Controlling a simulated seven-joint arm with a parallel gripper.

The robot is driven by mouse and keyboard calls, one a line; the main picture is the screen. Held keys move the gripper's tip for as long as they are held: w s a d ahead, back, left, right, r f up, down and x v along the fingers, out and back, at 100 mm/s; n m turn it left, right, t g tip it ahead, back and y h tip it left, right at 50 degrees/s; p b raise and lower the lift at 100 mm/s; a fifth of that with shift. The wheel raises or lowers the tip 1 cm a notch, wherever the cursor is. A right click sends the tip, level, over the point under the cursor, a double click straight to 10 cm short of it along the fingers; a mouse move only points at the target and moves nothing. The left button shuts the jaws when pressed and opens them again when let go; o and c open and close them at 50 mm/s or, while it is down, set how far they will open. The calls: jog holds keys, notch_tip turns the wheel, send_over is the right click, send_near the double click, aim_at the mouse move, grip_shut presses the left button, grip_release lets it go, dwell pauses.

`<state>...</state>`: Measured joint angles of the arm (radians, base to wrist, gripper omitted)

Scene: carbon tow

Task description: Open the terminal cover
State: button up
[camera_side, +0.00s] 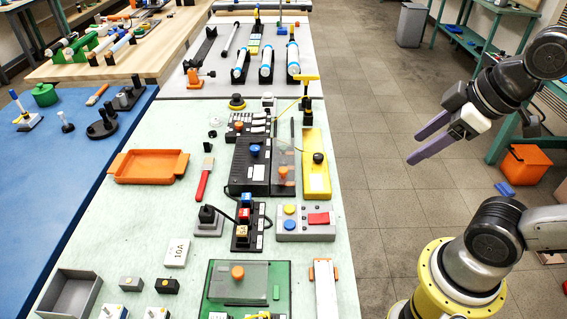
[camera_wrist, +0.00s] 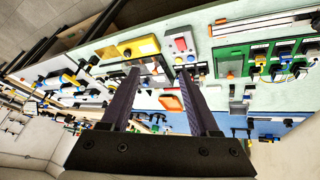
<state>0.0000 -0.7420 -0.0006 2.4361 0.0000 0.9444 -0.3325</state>
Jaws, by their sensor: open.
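A clear flat cover with an orange knob (camera_side: 237,272) lies over a green-framed box (camera_side: 283,277) at the front of the pale green bench. A second clear panel with an orange knob (camera_side: 284,174) is beside a black terminal unit (camera_side: 255,168) mid-bench. I cannot tell for sure which one is the terminal cover. Both seem closed. The green box also shows at the upper right of the wrist view (camera_wrist: 232,64), with several dark blocks. My gripper (camera_side: 411,143) is open and empty, off the bench's right side, apart from both covers. Its two fingers also show in the wrist view (camera_wrist: 159,74).
A yellow block (camera_side: 316,165), a button box with a red button (camera_side: 307,222), an orange tray (camera_side: 150,167) and a red-handled tool (camera_side: 204,180) are on the bench. A grey open box (camera_side: 67,295) stands front left. Clear air separates my gripper from the bench.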

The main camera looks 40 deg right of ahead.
jog(key=w+r+n+g, duration=0.1)
jog(key=w+r+n, duration=0.55)
jog(key=w, duration=0.25)
jog(key=n+g, duration=0.5)
jog(key=n, duration=0.3)
send_over(283, 169)
notch_tip(283, 169, down, 15)
notch_tip(283, 169, down, 13)
jog(key=shift+f, duration=0.15)
grip_shut()
